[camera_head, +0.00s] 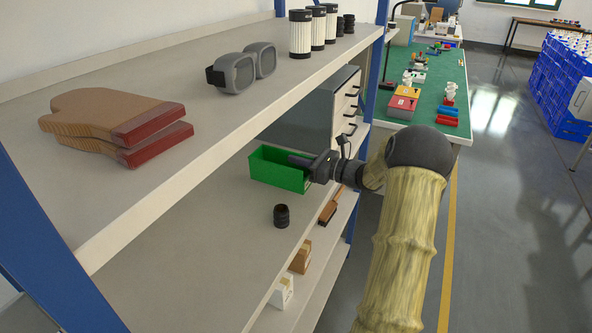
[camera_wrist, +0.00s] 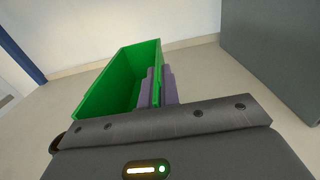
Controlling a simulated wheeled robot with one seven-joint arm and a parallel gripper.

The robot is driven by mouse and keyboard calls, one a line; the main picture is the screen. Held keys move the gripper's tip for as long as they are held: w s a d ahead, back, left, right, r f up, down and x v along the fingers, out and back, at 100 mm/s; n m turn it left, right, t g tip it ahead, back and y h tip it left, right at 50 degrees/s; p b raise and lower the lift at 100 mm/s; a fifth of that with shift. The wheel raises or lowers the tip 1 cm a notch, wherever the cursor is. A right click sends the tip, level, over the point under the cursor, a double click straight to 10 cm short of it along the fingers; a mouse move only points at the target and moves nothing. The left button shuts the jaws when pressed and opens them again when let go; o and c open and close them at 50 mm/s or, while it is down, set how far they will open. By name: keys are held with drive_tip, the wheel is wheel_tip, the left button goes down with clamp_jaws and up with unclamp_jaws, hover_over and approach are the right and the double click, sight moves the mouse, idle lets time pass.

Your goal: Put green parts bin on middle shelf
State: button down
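The green parts bin (camera_head: 277,172) is an open-topped box over the back part of the middle shelf (camera_head: 190,235), left of a grey drawer cabinet. My gripper (camera_head: 303,161) reaches in from the right at the bin's near right side. In the wrist view, the purple finger pads (camera_wrist: 157,88) sit on both sides of one wall of the bin (camera_wrist: 112,82), closed on it. The bin looks empty and about upright. I cannot tell whether its base touches the shelf.
The drawer cabinet (camera_head: 322,108) stands close behind the bin. A small black cylinder (camera_head: 281,216) stands on the middle shelf in front of it. The upper shelf (camera_head: 215,125) holds mitts (camera_head: 115,125), goggles (camera_head: 241,70) and filters (camera_head: 300,35). The shelf left of the bin is clear.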

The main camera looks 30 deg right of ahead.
drive_tip(key=shift+f, duration=1.8)
drive_tip(key=shift+f, duration=0.15)
drive_tip(key=c, duration=1.6)
unclamp_jaws()
drive_tip(key=shift+c, duration=0.2)
drive_tip(key=shift+s, duration=0.1)
drive_tip(key=b+v, duration=0.1)
drive_tip(key=v, duration=1)
drive_tip(key=shift+s+d, duration=0.3)
